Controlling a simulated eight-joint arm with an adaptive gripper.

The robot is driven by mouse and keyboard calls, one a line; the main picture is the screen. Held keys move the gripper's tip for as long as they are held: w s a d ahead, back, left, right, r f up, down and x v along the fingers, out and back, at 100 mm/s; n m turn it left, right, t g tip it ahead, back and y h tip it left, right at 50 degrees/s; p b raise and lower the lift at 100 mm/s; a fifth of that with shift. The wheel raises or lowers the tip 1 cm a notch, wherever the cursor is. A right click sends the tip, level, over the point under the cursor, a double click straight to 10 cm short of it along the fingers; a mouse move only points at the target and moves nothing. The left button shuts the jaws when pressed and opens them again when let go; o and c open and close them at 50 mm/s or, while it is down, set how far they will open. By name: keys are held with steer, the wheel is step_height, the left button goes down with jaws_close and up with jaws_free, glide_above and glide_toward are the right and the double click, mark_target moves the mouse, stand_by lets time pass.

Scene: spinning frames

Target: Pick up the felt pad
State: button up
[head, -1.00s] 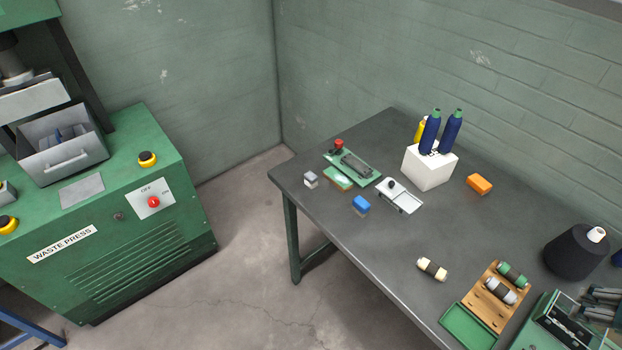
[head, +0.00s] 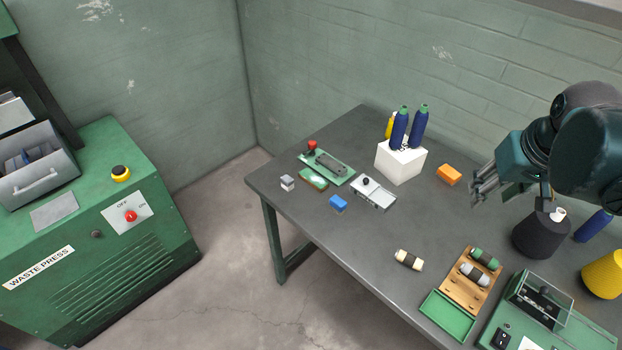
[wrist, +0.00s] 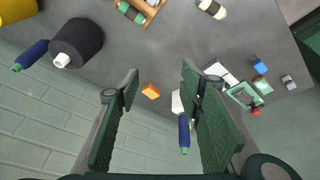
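No piece is plainly marked as the felt pad, and I cannot tell which small block it is. My gripper (head: 484,190) is above the table at the right in the head view, right of the orange block. In the wrist view my gripper (wrist: 160,82) is open and empty. The orange block (wrist: 151,91) shows between its fingers, well beyond them.
A white stand (head: 401,162) holds blue bottles beside a yellow one. The table's middle is mostly clear. A green waste press (head: 110,235) stands left.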

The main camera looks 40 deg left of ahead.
steer(key=w+a+f+n+g+p, duration=0.1)
steer(key=a+n, duration=0.1)
steer(key=a, duration=0.6)
steer(key=w+a+f+n+p, duration=0.1)
steer(key=a, duration=0.7)
steer(key=n+g+h+p, duration=0.2)
steer(key=n+g+p, duration=0.1)
steer(key=n, duration=0.4)
glide_above(288, 177)
step_height(288, 177, down, 17)
steer(key=shift+w+d+r, duration=0.1)
steer(key=shift+d, duration=0.05)
steer(key=shift+f, duration=0.25)
steer(key=shift+f, duration=1.2)
steer(key=shift+s+f, duration=0.1)
steer(key=shift+s, duration=0.1)
